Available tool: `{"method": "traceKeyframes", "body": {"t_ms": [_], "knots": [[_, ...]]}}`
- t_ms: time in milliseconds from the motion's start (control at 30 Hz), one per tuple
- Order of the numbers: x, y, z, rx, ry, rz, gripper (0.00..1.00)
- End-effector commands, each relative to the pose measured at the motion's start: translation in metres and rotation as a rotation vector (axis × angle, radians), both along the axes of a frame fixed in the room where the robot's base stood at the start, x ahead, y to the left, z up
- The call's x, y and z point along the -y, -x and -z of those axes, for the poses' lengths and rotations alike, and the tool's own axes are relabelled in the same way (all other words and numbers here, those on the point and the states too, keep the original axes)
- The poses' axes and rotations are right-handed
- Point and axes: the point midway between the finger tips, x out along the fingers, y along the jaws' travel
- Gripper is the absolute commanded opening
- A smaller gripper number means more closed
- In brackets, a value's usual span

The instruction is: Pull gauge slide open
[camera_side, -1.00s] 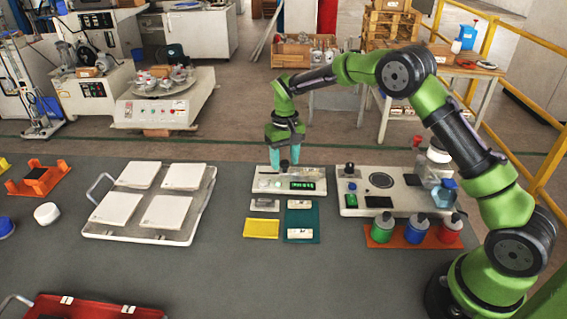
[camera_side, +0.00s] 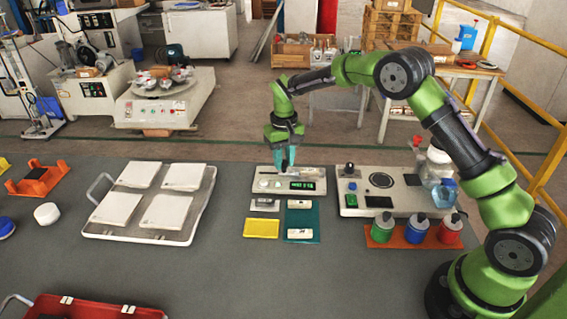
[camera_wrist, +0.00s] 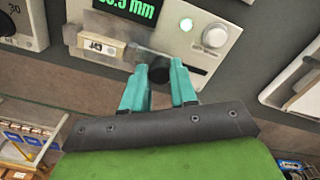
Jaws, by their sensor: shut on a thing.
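The gauge (camera_side: 262,188) is a pale box with a green lit display (camera_side: 303,186), on the dark bench in the side view. In the wrist view its panel (camera_wrist: 172,30) shows a lit green button, a white knob and part of a reading in mm. My gripper (camera_side: 286,168) is at the gauge's back edge with teal fingers pointing down. In the wrist view the fingers of my gripper (camera_wrist: 160,72) are shut on the black slide knob (camera_wrist: 158,68). A small labelled beige block (camera_wrist: 104,48) sits beside the knob. The knob is mostly hidden in the side view.
A tray with white tiles (camera_side: 204,216) is left of the gauge. A control panel (camera_side: 347,209) stands close on the right, with coloured bottles (camera_side: 416,232) in front. A yellow pad (camera_side: 261,228) and green mat (camera_side: 302,238) lie in front of the gauge.

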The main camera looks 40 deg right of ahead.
Motion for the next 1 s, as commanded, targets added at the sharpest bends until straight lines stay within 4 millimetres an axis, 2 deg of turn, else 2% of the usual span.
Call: {"method": "traceKeyframes", "body": {"t_ms": [1000], "knots": [[-0.019,-0.018,-0.001,0.002,0.0,-0.002,0.05]]}}
